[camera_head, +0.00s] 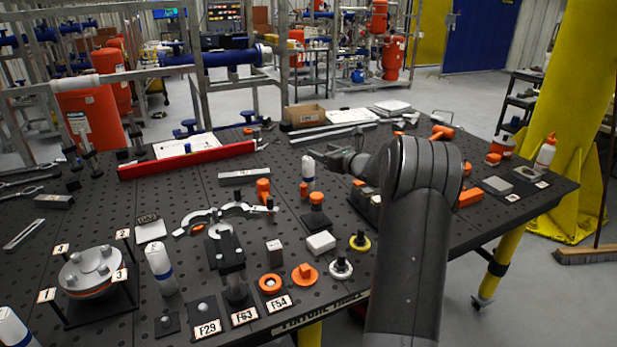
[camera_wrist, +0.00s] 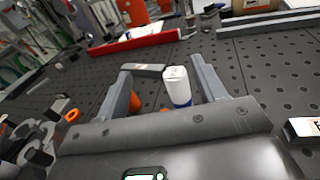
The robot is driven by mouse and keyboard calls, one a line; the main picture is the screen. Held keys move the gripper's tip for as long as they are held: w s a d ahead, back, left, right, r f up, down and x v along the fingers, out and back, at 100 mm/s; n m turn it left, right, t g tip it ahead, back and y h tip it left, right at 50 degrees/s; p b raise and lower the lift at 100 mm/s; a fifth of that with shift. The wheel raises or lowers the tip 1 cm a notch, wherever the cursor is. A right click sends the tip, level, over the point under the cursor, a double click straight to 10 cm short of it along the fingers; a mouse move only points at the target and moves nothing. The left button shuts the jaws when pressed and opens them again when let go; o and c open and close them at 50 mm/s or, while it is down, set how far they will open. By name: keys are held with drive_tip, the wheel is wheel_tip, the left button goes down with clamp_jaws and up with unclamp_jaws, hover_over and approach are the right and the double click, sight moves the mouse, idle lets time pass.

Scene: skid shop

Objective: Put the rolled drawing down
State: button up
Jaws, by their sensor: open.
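A white upright cylinder with a blue band, which looks like the rolled drawing (camera_head: 308,168), stands on the dark perforated table among small parts. In the wrist view the rolled drawing (camera_wrist: 176,84) appears between the two spread fingers, nearer the right one, with a visible gap to the left one. My gripper (camera_head: 328,157) is open, close to the cylinder at about its top in the head view. My gripper (camera_wrist: 160,68) shows no finger clearly pressing on it. Whether the cylinder is between the fingertips or just beyond them is hard to tell.
Similar blue-banded white cylinders (camera_head: 160,269) stand at the front left. A long red bar (camera_head: 187,160) lies behind. An orange-topped black part (camera_head: 316,213) stands just in front of the cylinder. A grey bar (camera_head: 244,176) lies to the left. Bare table shows between parts.

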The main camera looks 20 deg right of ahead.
sight(309, 167)
drive_tip(key=s+a+f+m+g+h, duration=0.2)
drive_tip(key=a+f+m+g+h, duration=0.25)
drive_tip(key=f, duration=0.25)
wheel_tip(309, 167, up, 6)
drive_tip(key=w+m+t+h, duration=0.1)
drive_tip(key=h, duration=0.3)
drive_tip(key=shift+y, duration=0.35)
drive_tip(key=w+d+f, duration=0.1)
drive_tip(key=w+f, duration=0.1)
drive_tip(key=w, duration=0.1)
drive_tip(key=w+d+f, duration=0.1)
drive_tip(key=w+f, duration=0.2)
drive_tip(key=w+d+f, duration=0.1)
drive_tip(key=w+f, duration=0.2)
drive_tip(key=shift+w+f, duration=0.2)
drive_tip(key=shift+w, duration=0.2)
drive_tip(key=shift+c, duration=0.2)
drive_tip(key=c, duration=1.2)
drive_tip(key=shift+o, duration=0.2)
drive_tip(key=shift+r, duration=0.1)
